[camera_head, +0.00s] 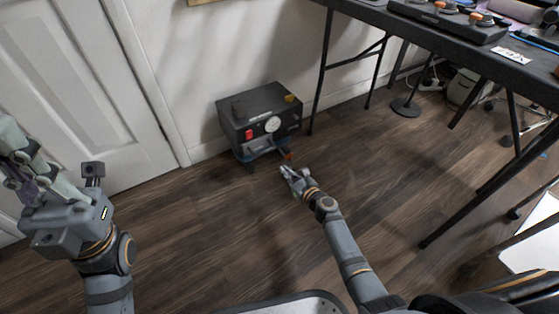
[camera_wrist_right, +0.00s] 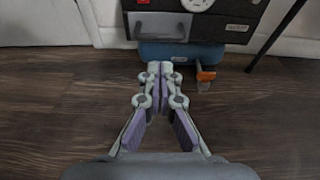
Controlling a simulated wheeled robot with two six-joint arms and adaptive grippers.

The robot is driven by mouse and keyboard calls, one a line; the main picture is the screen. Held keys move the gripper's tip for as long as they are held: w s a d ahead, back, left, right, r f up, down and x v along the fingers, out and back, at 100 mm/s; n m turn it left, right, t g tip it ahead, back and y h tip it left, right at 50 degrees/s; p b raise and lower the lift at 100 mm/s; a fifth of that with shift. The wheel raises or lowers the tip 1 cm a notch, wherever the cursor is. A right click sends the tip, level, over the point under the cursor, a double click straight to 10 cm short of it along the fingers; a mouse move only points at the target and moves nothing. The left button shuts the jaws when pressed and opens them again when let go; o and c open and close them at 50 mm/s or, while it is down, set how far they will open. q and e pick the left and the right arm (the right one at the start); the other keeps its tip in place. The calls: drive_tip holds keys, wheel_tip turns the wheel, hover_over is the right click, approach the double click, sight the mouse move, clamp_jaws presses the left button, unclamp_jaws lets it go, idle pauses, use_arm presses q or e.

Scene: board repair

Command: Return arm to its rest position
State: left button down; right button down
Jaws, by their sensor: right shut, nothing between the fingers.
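My right gripper (camera_head: 291,176) is in the middle of the head view, stretched out low over the floor in front of a black machine. In the right wrist view its fingers (camera_wrist_right: 159,70) meet at the tips, shut and empty. The black machine (camera_head: 235,107) has a round gauge, a red switch and a blue lower part. It also shows in the right wrist view (camera_wrist_right: 215,30), with an orange-handled valve (camera_wrist_right: 206,76) just right of the fingertips. A gap between fingertips and machine is hard to judge. My left gripper (camera_head: 14,165) is raised at the left edge, partly cut off.
A black table (camera_head: 470,67) with tools on top stands at the right, its thin legs reaching the floor. A white door (camera_head: 85,75) and wall are behind. The wooden floor (camera_head: 215,235) between my arms is clear.

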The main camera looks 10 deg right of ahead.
drive_tip(key=shift+s+d+r, duration=0.1)
drive_tip(key=shift+s+d, duration=0.1)
drive_tip(key=shift+s, duration=0.45)
